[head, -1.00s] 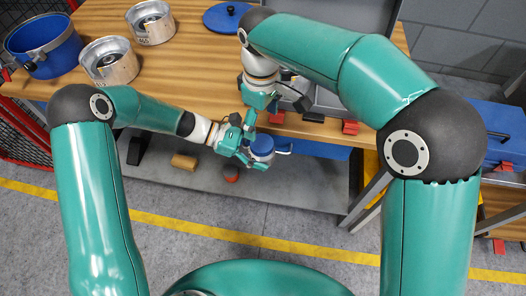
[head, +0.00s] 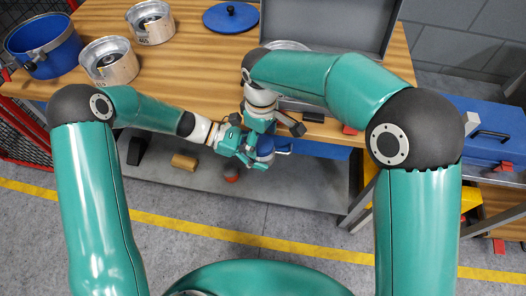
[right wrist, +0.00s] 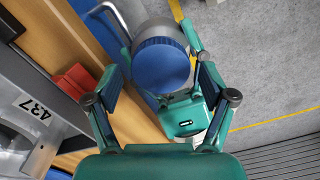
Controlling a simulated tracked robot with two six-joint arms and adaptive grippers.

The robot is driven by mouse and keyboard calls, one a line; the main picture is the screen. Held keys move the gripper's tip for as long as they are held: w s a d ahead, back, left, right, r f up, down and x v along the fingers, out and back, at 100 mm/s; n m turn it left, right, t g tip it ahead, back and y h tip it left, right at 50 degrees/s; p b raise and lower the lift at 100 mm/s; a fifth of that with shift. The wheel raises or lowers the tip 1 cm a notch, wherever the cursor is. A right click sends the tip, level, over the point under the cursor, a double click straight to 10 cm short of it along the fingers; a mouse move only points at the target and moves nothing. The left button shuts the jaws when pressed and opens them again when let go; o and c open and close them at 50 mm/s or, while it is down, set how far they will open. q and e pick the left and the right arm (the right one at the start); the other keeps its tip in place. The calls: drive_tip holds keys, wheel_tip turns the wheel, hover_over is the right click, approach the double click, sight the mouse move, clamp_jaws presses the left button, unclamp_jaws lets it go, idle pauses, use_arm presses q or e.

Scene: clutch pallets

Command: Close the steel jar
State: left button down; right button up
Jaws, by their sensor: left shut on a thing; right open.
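The steel jar (right wrist: 165,30) has a blue lid (right wrist: 162,66) on its end, seen in the right wrist view; I cannot tell how tightly it sits. In the head view the jar's blue part (head: 265,146) shows beside the table's front edge, with a thin handle to its right. My left gripper (head: 246,150) is shut on the jar and holds it in the air. My right gripper (head: 264,126) is just above the jar, and in its wrist view the open fingers (right wrist: 157,76) stand on either side of the lid, seemingly apart from it.
The wooden table (head: 190,75) holds a blue pot (head: 44,48), two steel cylinders with labels (head: 110,64) (head: 151,22) and a blue round lid (head: 230,17). A grey shelf (head: 205,182) lies below with small blocks. A blue case (head: 490,130) stands at the right.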

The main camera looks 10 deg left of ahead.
drive_tip(key=shift+f, duration=0.25)
drive_tip(key=c, duration=1.2)
drive_tip(key=shift+m, duration=0.8)
drive_tip(key=o, duration=1.3)
drive_tip(key=shift+r, duration=0.15)
